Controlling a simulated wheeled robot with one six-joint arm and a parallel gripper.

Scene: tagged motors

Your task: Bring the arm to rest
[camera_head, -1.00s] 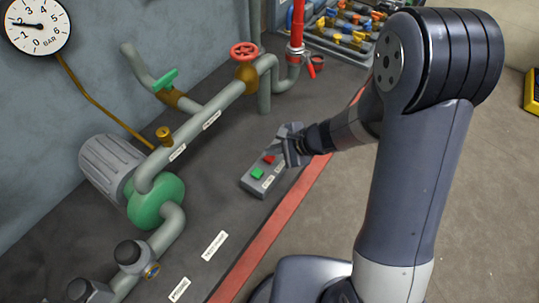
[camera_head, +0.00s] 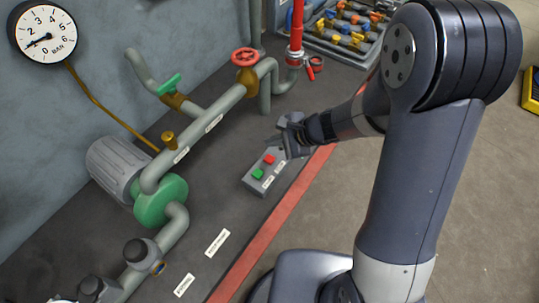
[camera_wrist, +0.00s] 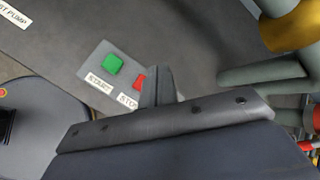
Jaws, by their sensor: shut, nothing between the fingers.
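My gripper (camera_head: 272,147) is shut and empty. It hangs above and just behind the grey switch box (camera_head: 262,180), apart from its buttons as far as the head view shows. The box carries a green button (camera_head: 258,174) and a red button (camera_head: 269,159). In the wrist view the green button (camera_wrist: 113,64) is labelled START and the red button (camera_wrist: 139,82) is labelled STOP. The shut fingers (camera_wrist: 158,80) show beside the red button and cover part of the box there. My arm is bent, reaching left over the floor stripe.
A green pump (camera_head: 160,202) with a grey motor (camera_head: 118,165) and pipes runs along the left. A red valve wheel (camera_head: 244,57) stands behind. A gauge (camera_head: 45,33) hangs on the wall. A rack of coloured parts (camera_head: 345,25) stands at the back. The right floor is open.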

